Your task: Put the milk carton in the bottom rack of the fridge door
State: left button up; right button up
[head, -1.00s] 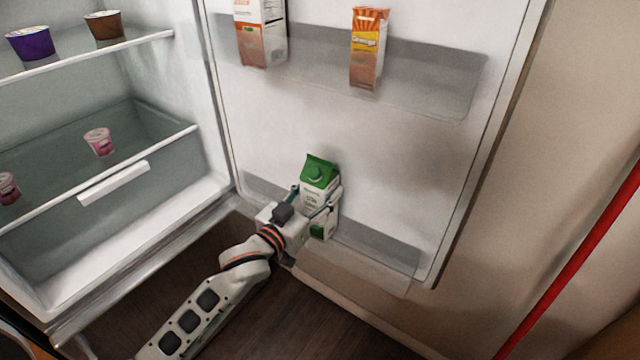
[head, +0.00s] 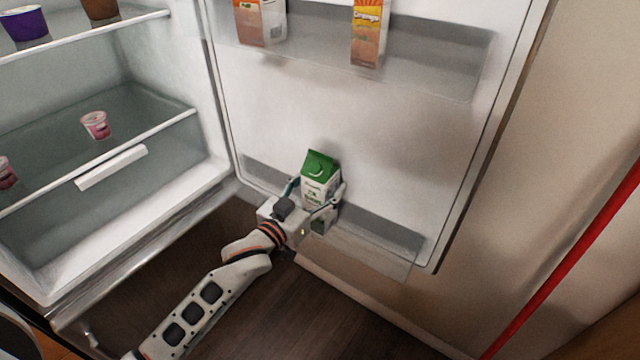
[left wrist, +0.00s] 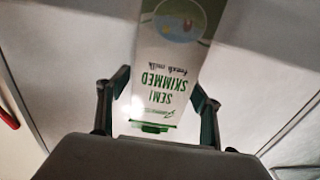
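The milk carton (head: 318,178) is white with a green top and stands roughly upright, slightly tilted, at the bottom rack (head: 385,248) of the fridge door. In the left wrist view the carton's printed face (left wrist: 168,75) fills the space between the two fingers. The gripper hides part of the carton's lower half. I cannot tell whether its base touches the rack floor. My right gripper is not in view.
The upper door rack (head: 430,65) holds an orange juice carton (head: 368,35) and another carton (head: 262,22). The fridge shelves at left hold a purple cup (head: 24,24) and pink cups (head: 95,125). The bottom rack is clear to the carton's right.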

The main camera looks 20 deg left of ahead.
pick_arm(q)
jog(key=shift+s+r, duration=0.1)
jog(key=shift+s, duration=0.05)
jog(key=p+v, duration=0.1)
jog(key=v, duration=1)
jog(key=s+a+f+m+g+y, duration=0.1)
jog(key=s+f+g+y, duration=0.2)
jog(key=s+f, duration=1.8)
notch_tip(320, 180, down, 3)
jog(key=g, duration=0.3)
jog(key=shift+r+g, duration=0.2)
jog(key=shift+g, duration=0.1)
jog(key=shift+a, duration=0.1)
